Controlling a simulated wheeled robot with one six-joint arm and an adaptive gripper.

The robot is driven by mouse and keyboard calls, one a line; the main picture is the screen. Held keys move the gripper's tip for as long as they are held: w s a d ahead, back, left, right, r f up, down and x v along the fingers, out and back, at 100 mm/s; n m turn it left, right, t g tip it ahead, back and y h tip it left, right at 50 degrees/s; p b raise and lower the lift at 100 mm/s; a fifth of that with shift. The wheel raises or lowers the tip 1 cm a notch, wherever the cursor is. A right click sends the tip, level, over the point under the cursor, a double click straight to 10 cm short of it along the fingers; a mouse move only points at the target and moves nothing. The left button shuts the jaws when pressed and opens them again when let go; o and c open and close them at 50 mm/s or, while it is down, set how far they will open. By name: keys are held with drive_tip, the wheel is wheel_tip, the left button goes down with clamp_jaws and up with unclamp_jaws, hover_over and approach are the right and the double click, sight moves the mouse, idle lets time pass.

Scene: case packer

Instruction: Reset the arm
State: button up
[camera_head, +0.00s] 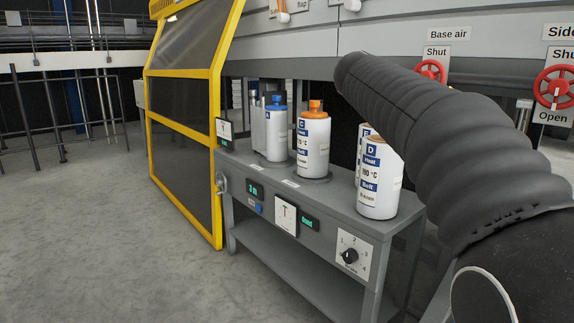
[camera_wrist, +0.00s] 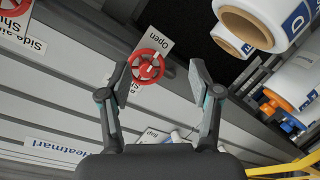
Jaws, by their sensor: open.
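My gripper (camera_wrist: 158,80) shows in the wrist view with its two fingers spread wide and nothing between them. Behind the gap, some way off, is a red handwheel (camera_wrist: 147,67) by an "Open" label. In the head view my arm in its dark ribbed sleeve reaches in from the right across the picture, and the gripper itself is not seen there. The arm hides part of the machine front and the right end of the bench.
Red handwheels (camera_head: 556,88) sit on the machine at right. A yellow-framed guard (camera_head: 215,155) stands left of the bench.

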drive_tip(key=s+a+f+g+y+p, duration=0.1)
drive_tip(key=s+a+f+y, duration=0.2)
drive_tip(key=s+f, duration=0.6)
drive_tip(key=s+a+f+n+g+y+p, duration=0.1)
drive_tip(key=s+a+f+y, duration=0.3)
drive_tip(key=s+f, duration=0.6)
drive_tip(key=s+a+f+g+y+p, duration=0.2)
drive_tip(key=s+a+f, duration=0.4)
drive_tip(key=s+f, duration=0.4)
drive_tip(key=s+y+p, duration=0.1)
drive_tip(key=s+y, duration=0.1)
drive_tip(key=s, duration=0.4)
drive_tip(key=shift+s+n, duration=0.25)
drive_tip(key=shift+n, duration=0.05)
